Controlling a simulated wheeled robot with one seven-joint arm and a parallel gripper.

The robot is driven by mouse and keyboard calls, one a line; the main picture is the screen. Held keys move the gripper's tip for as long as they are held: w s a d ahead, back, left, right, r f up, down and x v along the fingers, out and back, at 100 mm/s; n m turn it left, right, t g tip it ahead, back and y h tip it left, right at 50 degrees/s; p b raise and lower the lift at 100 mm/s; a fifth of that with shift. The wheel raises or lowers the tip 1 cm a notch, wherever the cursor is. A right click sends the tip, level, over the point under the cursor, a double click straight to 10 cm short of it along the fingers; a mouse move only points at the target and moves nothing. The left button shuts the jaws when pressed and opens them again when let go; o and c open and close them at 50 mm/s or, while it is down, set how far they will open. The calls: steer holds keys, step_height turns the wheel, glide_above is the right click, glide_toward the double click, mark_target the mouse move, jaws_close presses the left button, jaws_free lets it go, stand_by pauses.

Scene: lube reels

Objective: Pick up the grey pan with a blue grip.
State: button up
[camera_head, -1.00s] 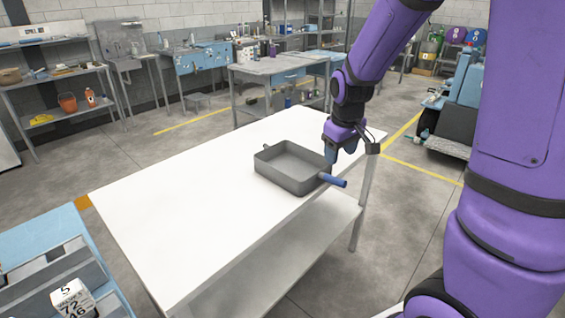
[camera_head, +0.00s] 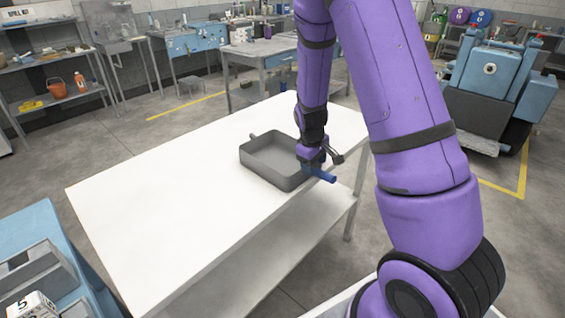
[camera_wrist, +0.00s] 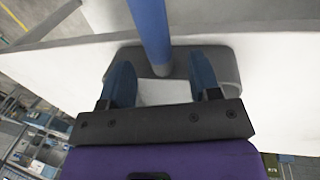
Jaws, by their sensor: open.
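The grey pan (camera_head: 268,157) sits on the white table (camera_head: 170,190) near its right edge, in the head view. Its blue grip (camera_head: 320,174) points right, out past the table edge. My gripper (camera_head: 312,167) is over the near end of that grip, pointing down. In the wrist view the blue grip (camera_wrist: 152,38) runs down the picture to a grey part of the pan (camera_wrist: 222,63). The two fingers of my gripper (camera_wrist: 162,82) are apart, with the grip's line between them. I cannot tell whether either finger touches the grip.
The rest of the white tabletop is clear. A blue bench with a box marked 5 (camera_head: 35,305) stands at the lower left. Shelves and workbenches line the back wall. A blue machine (camera_head: 492,85) stands at the right.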

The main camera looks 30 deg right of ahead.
mark_target(315, 174)
steer(key=shift+w+d+f, duration=0.1)
steer(key=shift+d+f, duration=0.1)
steer(key=shift+f, duration=0.7)
steer(key=shift+d+f, duration=0.15)
steer(key=shift+f, duration=0.8)
steer(key=shift+w+d+f, duration=0.1)
steer(key=shift+d+f, duration=0.1)
steer(key=shift+f, duration=0.7)
jaws_close()
steer(key=shift+r, duration=0.2)
